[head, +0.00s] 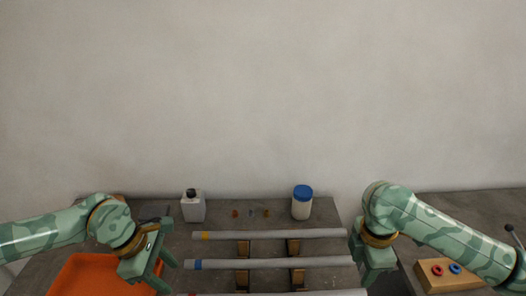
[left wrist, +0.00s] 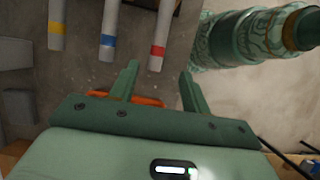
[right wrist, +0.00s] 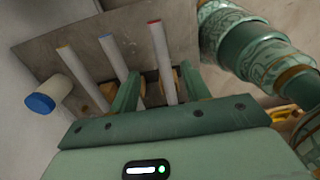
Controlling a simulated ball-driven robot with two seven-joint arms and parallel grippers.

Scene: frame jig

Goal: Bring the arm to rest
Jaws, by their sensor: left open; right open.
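My left gripper (head: 156,262) is at the left end of the tubes in the head view, open. In the left wrist view its fingers (left wrist: 159,72) are apart with nothing between them. My right gripper (head: 374,268) is at the right end of the tubes, pointing down. In the right wrist view its fingers (right wrist: 160,72) are apart; a grey tube with a red band (right wrist: 161,60) shows beyond the gap, and I see no contact. A yellow-banded tube (head: 275,235) and a blue-banded tube (head: 275,264) lie across wooden supports. The third tube is cut off below.
A white bottle with a dark cap (head: 193,208) and a blue-lidded jar (head: 302,205) stand at the table's back, with small coloured pieces between. An orange tray (head: 85,275) is at left below my arm. A wooden block with rings (head: 437,278) is at right.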

